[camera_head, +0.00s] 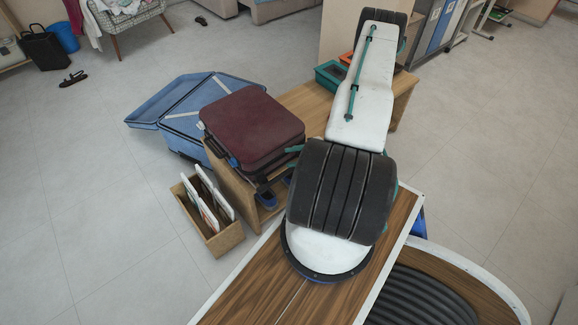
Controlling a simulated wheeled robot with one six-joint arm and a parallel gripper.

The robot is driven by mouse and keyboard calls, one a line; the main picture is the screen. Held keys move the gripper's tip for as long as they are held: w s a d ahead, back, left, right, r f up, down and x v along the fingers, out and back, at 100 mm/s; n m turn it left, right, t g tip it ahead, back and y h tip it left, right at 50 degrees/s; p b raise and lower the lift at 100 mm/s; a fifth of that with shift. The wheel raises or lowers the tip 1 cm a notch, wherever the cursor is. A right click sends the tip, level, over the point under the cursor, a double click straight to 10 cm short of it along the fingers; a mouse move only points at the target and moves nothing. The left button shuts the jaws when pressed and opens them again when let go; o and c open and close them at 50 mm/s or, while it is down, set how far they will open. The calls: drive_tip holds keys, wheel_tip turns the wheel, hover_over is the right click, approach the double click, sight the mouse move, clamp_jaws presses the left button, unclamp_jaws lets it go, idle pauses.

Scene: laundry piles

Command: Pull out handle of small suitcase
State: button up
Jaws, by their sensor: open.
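A small maroon suitcase (252,125) lies flat on the wooden bench, left of my arm. Its near side is dark, with a small blue piece near its left corner. I cannot make out a pulled-out handle on it. A larger blue suitcase (190,122) lies open on the floor behind and to the left. My arm rises from its base and reaches away over the bench, bending at the far end. My gripper is not visible; the far part of the arm is hidden behind its own links.
The wooden bench (401,95) carries a green tray (329,76) and has dark blue items underneath. A wooden box with white boards (227,240) stands on the floor at the near left. A blue bucket and black bag (43,50) are far left. Floor at left and right is open.

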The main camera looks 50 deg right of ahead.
drive_tip(key=s+d+f+t+h, duration=0.1)
drive_tip(key=d+f+t+h, duration=0.1)
drive_tip(key=f+t+h, duration=0.4)
drive_tip(key=s+d+f+t+h, duration=0.1)
drive_tip(key=d+f+t+h, duration=0.2)
drive_tip(key=f, duration=0.5)
drive_tip(key=w+a+r+g+h, duration=0.1)
drive_tip(key=w, duration=0.5)
drive_tip(key=shift+w+a+r+m, duration=0.25)
drive_tip(key=shift+w+a+m, duration=0.05)
drive_tip(key=shift+w, duration=0.1)
clamp_jaws()
drive_tip(key=shift+s, duration=0.1)
